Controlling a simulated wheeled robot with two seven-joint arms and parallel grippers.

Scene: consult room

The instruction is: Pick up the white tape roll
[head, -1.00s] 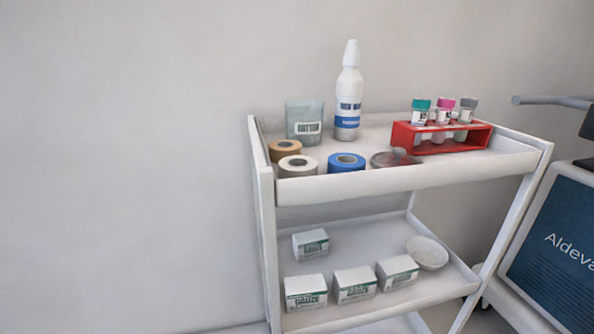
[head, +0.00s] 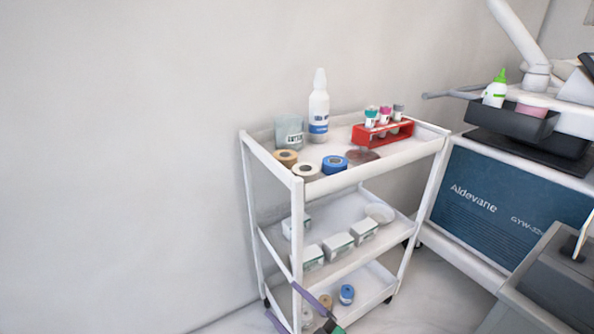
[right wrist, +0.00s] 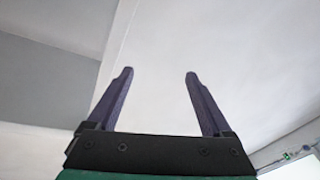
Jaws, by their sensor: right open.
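The white tape roll (head: 305,177) lies flat at the front left of the cart's top shelf, between a tan roll (head: 286,161) and a blue roll (head: 334,169). My right gripper (head: 281,297) is at the bottom of the head view, with purple fingers. It is open and appears well below the roll in the picture, in front of the cart's lower part. In the right wrist view the fingers (right wrist: 158,74) are spread with nothing between them. The roll is not in that view. My left gripper is not in view.
Boxes (head: 338,247) are on the middle shelf. A blue-panelled machine (head: 500,205) stands right.

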